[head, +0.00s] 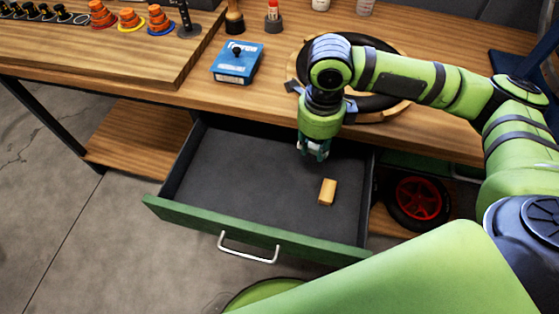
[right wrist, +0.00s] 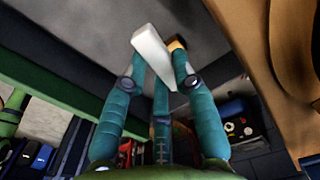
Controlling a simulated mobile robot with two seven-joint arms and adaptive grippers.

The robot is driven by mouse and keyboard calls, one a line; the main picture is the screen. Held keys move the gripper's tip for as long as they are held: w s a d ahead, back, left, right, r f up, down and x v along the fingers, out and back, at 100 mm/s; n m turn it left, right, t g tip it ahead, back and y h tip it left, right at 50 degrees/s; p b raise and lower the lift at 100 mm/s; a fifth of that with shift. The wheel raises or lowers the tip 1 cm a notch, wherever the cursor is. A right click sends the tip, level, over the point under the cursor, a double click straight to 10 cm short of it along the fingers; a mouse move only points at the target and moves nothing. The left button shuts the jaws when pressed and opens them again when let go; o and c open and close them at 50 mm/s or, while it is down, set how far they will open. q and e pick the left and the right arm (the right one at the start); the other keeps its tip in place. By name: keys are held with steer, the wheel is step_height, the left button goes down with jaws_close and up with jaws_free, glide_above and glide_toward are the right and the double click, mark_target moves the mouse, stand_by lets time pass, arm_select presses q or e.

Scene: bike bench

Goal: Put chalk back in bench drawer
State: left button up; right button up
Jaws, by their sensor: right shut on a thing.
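The bench drawer (head: 240,185) is pulled open and has a dark grey inside and a green front with a silver handle. My right gripper (head: 315,152) points down above the rear right part of the drawer. In the right wrist view its teal fingers (right wrist: 155,70) are shut on the white chalk (right wrist: 150,48), a tapered block that sticks out past the fingertips. I cannot make out the chalk clearly in the head view. My left gripper is not in view.
A small wooden block (head: 327,191) lies in the drawer's right part. A blue box (head: 238,62) and a tyre ring (head: 380,98) lie on the bench top (head: 185,92). A red-hubbed wheel (head: 418,198) sits below, right of the drawer. The drawer's left half is clear.

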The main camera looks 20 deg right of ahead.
steer(key=shift+f+n, duration=0.55)
steer(key=shift+n, duration=0.35)
steer(key=shift+a+f, duration=0.15)
glide_above(264, 177)
step_height(264, 177, down, 7)
steer(key=shift+r, duration=0.15)
steer(key=shift+f+p, duration=0.3)
steer(key=shift+f, duration=1.7)
steer(key=shift+f, duration=0.15)
steer(key=o, duration=0.9)
steer(key=shift+o, duration=0.2)
step_height(264, 177, up, 12)
steer(key=shift+r, duration=0.2)
